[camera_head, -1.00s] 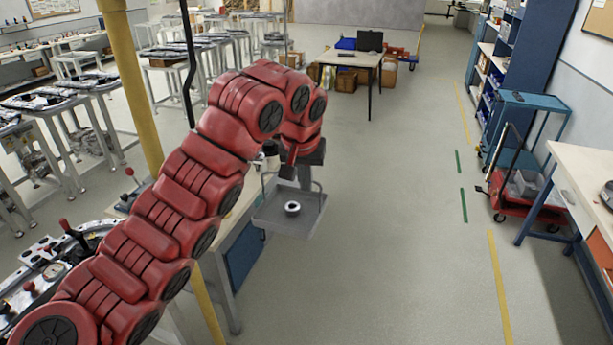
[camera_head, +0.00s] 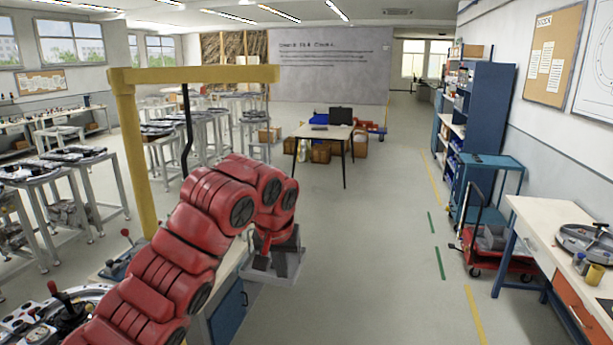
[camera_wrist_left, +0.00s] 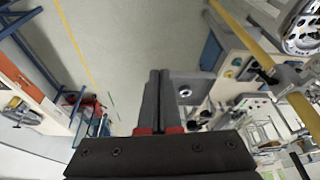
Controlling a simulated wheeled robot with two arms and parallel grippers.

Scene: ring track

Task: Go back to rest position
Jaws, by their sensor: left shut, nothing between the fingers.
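My left arm comes in from the lower left of the head view, red and bent. Its gripper (camera_head: 274,258) points down in front of a grey tray (camera_head: 290,268) at the end of the workbench. In the left wrist view the two dark fingers (camera_wrist_left: 158,98) lie together with nothing between them. A small metal ring (camera_wrist_left: 185,92) shows beside the fingers there, apart from them; in the head view it is hidden by the arm. My right gripper is in neither view.
A yellow post with a crossbar (camera_head: 195,75) stands behind my arm. A blue-fronted workbench (camera_head: 228,312) is beneath it. A red trolley (camera_head: 497,254) and a white-topped table (camera_head: 550,225) stand at the right. The floor (camera_head: 370,250) between is clear.

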